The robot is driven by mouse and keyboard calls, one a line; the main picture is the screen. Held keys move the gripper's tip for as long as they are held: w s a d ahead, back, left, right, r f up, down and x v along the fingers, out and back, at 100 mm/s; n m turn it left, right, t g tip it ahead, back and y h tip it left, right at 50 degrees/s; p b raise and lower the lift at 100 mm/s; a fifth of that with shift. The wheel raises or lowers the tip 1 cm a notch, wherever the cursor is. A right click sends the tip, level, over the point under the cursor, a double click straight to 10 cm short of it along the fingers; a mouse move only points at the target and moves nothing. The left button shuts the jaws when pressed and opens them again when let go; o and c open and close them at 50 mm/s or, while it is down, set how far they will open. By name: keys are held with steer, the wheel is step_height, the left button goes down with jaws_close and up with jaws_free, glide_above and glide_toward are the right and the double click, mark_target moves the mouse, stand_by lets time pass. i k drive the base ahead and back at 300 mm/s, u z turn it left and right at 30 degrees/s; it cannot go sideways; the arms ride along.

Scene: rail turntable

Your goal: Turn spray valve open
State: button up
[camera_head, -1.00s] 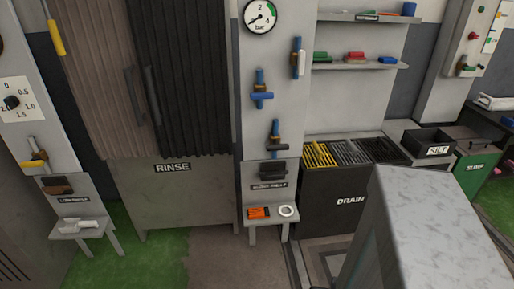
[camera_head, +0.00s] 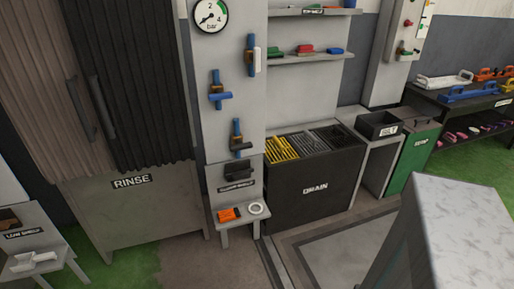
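Several valves are on the grey column beside the rinse cabinet, on blue pipe pieces. The upper right valve (camera_head: 251,56) has an upright white handle. The middle left valve (camera_head: 218,92) has a blue handle lying sideways. The lower valve (camera_head: 239,139) has a dark handle lying sideways. No label naming the spray valve is readable, so I cannot tell which one it is. A round pressure gauge (camera_head: 211,15) sits above them. My gripper is not in view.
The rinse cabinet (camera_head: 140,214) stands left of the column. A small stand (camera_head: 241,225) at the column's foot holds an orange item and a white ring. The drain unit (camera_head: 315,188) and a green bin (camera_head: 415,160) stand to the right. Brown floor before the column looks clear.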

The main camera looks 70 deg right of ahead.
mark_target(239, 146)
steer(key=u, duration=0.55)
steer(key=k, duration=0.2)
steer(key=z, duration=2.85)
steer(key=k, duration=0.6)
steer(key=u, duration=0.25)
steer(key=i, duration=0.55)
steer(key=z, duration=0.05)
